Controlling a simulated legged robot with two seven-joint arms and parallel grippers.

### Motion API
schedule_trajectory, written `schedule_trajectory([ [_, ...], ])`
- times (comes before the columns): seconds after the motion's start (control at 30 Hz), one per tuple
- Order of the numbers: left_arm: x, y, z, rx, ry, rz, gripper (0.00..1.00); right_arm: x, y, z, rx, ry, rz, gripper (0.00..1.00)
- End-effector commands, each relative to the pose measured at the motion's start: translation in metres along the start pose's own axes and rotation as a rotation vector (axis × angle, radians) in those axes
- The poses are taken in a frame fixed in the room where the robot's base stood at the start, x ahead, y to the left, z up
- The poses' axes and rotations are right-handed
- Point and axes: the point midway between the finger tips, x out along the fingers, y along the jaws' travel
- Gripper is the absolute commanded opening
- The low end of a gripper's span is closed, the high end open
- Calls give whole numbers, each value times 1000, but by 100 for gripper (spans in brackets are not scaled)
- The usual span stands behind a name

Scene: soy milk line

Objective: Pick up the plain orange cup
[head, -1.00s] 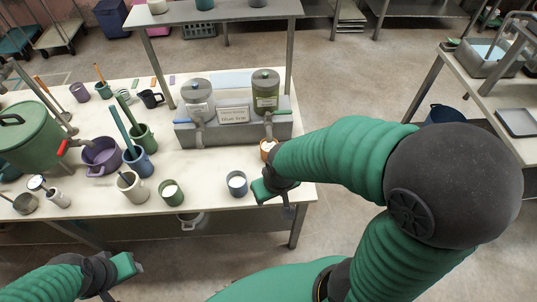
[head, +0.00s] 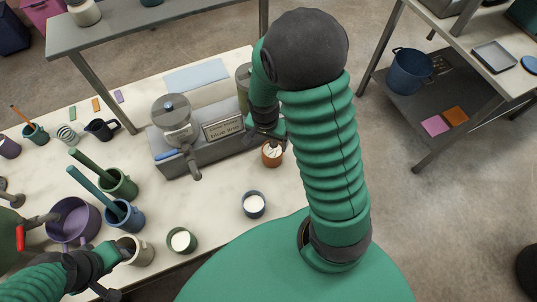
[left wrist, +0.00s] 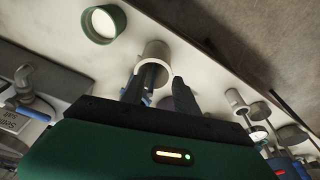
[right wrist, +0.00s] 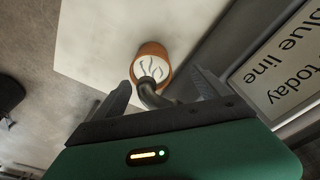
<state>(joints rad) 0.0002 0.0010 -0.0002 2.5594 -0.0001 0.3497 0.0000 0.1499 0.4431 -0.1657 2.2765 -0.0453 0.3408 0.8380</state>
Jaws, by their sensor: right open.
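An orange cup (head: 272,158) stands near the right end of the table, beside the dispenser. In the right wrist view the orange cup (right wrist: 163,50) shows a white surface with dark wavy marks inside its rim. A dispenser spout (right wrist: 149,92) partly covers it. My right gripper (head: 266,136) is at the cup's far side in the head view; in the right wrist view its open, empty fingers (right wrist: 160,80) point toward the cup, with the spout between them. My left gripper (left wrist: 157,78) is open near a cream cup (left wrist: 155,52); no grip on it is visible.
The dispenser (head: 205,148) with its grey tanks stands close to my right gripper. A blue cup (head: 254,204) and a green cup (head: 181,240), both with white contents, stand along the front edge. Mugs with tools crowd the left side.

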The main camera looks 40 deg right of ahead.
Motion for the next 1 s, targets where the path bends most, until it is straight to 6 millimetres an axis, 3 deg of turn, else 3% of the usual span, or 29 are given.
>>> schedule_trajectory([
  [0.2, 3, 0, 1, 0, 0, 0, 36, 38, 5, 6, 1, -3, 2, 85],
  [0.47, 3, 0, 1, 1, 0, 0, 36, 44, 0, 5, 0, -1, 2, 85],
  [1.0, 3, 0, 1, 0, 0, 0, 36, 44, 1, 4, 0, -1, 1, 16],
])
